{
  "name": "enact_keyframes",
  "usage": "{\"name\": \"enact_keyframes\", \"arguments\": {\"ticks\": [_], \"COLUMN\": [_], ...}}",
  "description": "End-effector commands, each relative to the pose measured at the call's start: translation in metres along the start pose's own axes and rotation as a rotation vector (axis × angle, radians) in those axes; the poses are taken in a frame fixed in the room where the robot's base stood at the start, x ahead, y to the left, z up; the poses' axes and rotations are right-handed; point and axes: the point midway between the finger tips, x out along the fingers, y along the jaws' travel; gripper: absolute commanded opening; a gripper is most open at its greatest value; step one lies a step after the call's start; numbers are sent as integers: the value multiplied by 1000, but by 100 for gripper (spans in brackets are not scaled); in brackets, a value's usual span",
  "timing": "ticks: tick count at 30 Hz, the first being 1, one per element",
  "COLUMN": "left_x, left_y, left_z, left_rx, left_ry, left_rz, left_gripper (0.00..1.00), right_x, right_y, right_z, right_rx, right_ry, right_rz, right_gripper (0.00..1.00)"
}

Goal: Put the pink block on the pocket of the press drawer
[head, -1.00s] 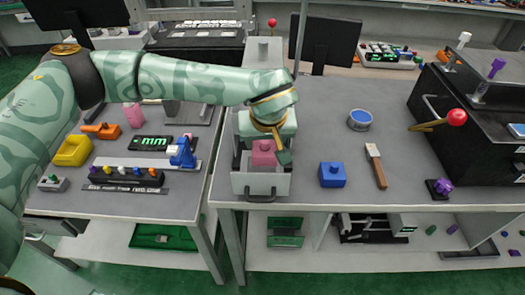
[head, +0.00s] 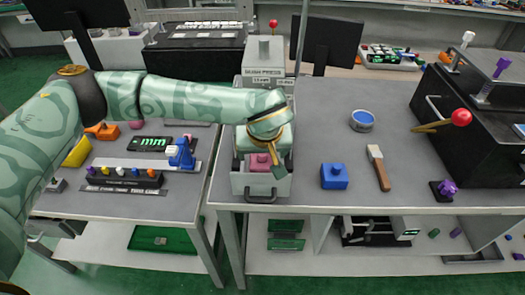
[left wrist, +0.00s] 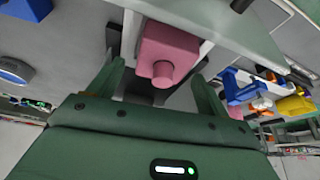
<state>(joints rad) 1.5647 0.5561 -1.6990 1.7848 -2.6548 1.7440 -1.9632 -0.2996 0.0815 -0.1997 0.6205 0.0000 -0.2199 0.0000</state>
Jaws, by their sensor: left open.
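The pink block (head: 260,163), with a small knob on top, sits inside the open press drawer (head: 262,187), which is pale grey with a dark handle. The pocket under the block is hidden. My left gripper (head: 268,166) is above the drawer, close over the block. In the left wrist view, the left gripper (left wrist: 158,88) is open, with its two green fingers spread. The pink block (left wrist: 170,52) shows just beyond them, knob toward the gripper, with gaps between it and the fingers. My right gripper is not in view.
The grey press (head: 263,60) stands behind the drawer. A blue block (head: 334,176), a brush (head: 377,167) and a blue-topped tin (head: 362,120) lie to the right. A black box with a red-knobbed lever (head: 460,117) is at far right. Bare table lies between them.

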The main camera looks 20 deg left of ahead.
Motion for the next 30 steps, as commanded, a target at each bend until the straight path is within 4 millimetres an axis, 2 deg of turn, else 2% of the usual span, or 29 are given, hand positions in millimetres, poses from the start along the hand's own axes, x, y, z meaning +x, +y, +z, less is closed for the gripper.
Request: {"name": "enact_keyframes", "arguments": {"ticks": [5,12,18,22,30], "left_x": [-23,-81,-114,-122,-122], "left_y": [0,0,0,0,0], "left_z": [-3,-3,-2,-1,-1], "left_rx": [1,1,0,-1,-1], "left_ry": [6,7,4,2,1], "left_rz": [4,3,3,1,1], "left_gripper": [78,78,78,78,78], "right_x": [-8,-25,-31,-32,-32], "right_y": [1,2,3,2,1], "right_z": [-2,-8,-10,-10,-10], "right_rx": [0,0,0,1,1], "right_ry": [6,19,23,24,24], "right_rz": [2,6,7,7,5], "right_gripper": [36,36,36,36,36]}}
